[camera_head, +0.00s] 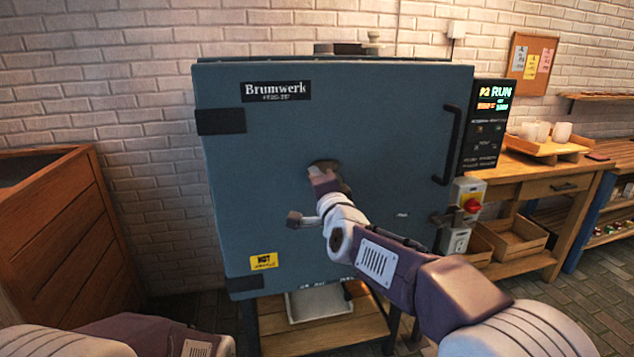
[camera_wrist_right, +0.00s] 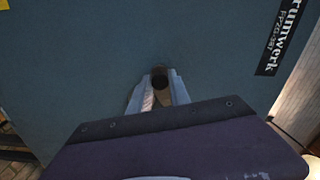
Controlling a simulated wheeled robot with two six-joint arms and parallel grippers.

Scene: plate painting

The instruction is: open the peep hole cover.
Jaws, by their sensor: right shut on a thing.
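The blue-grey kiln door (camera_head: 260,150) is shut and fills the middle of the head view. The peep hole cover (camera_head: 322,164) is at the middle of the door, mostly hidden behind my right gripper (camera_head: 318,174). In the right wrist view, a small dark round knob (camera_wrist_right: 160,76) shows between the tips of my right gripper (camera_wrist_right: 158,88). The fingers are shut on this knob, against the door. I cannot tell whether the peep hole is uncovered. My left forearm shows at the bottom left of the head view; its gripper is out of the picture.
The kiln has a vertical door handle (camera_head: 449,145) and a lit control panel (camera_head: 489,122) on the right. A yellow hot-warning label (camera_head: 263,261) is low on the door. A wooden cabinet (camera_head: 65,235) stands left and a wooden workbench (camera_head: 545,185) right.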

